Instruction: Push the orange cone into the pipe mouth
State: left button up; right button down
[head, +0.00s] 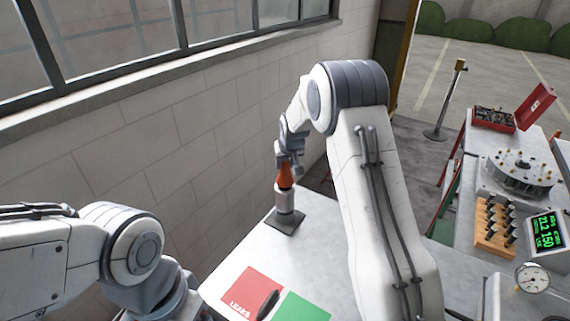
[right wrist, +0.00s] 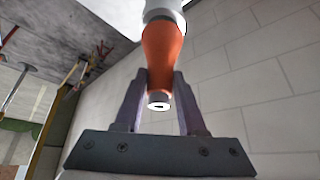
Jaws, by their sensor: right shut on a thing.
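The orange cone (head: 285,178) is upright at the top of a short pale pipe (head: 284,200) with a dark band. The pipe stands on a dark square base plate (head: 285,222) on the light table. My right gripper (head: 287,158) comes from above and is shut on the cone. In the right wrist view the cone (right wrist: 161,52) sits between the two fingers (right wrist: 161,82), its small pale end showing below them. Its other end meets the pipe (right wrist: 165,10); how deep it sits is hidden. My left arm is at lower left; its gripper is out of view.
A red panel (head: 250,288) and green panel (head: 301,308) lie on the table, with a dark object (head: 268,304) at their border. A block wall (head: 190,150) runs close behind the pipe. An equipment bench (head: 470,205) stands at right.

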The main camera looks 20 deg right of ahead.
jog(key=shift+f+b, duration=0.95)
jog(key=shift+f, duration=0.05)
dwell(1.4)
jog(key=shift+c, duration=2.1)
grip_release()
